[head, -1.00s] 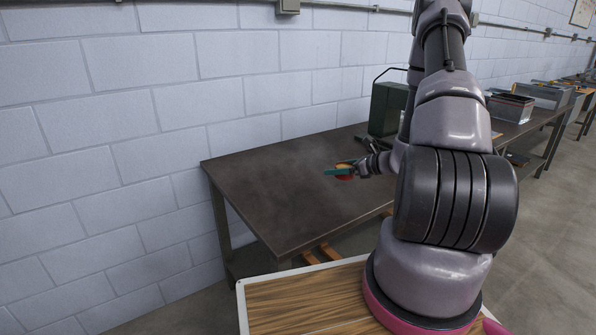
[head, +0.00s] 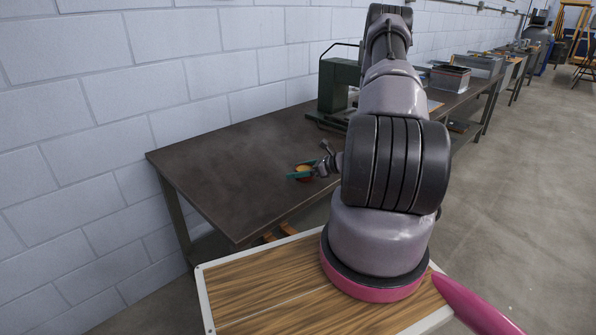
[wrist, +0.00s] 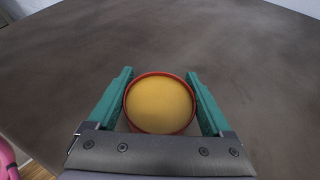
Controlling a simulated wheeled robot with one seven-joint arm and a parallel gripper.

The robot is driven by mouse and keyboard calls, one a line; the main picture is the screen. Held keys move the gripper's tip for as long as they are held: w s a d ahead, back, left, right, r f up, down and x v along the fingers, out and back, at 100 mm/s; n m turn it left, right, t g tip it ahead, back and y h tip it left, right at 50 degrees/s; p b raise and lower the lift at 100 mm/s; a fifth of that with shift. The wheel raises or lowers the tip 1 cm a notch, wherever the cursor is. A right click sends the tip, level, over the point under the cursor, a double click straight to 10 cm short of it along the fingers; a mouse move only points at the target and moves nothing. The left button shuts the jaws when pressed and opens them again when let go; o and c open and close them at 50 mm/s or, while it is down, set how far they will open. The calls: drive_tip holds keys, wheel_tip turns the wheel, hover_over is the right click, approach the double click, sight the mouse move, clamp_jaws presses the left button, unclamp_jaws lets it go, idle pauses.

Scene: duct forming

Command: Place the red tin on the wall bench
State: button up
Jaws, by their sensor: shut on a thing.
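The red tin (wrist: 160,103) shows in the wrist view as a round tin with a red rim and a yellow-orange top. My gripper (wrist: 160,80) has its two teal fingers on either side of the tin, shut on it. In the head view the tin (head: 303,170) and my gripper (head: 300,174) are small, in front of the dark top of the wall bench (head: 215,165). The bench top also fills most of the wrist view (wrist: 250,60). I cannot tell whether the tin touches the bench or is just above it.
A green machine (head: 338,85) stands on the bench behind my arm. Grey bins (head: 450,78) stand farther along the wall. The left part of the bench top is bare. A wood-topped surface with a pale edge (head: 250,290) is below my arm.

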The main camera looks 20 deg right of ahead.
drive_tip(key=o, duration=1.4)
drive_tip(key=shift+f, duration=0.1)
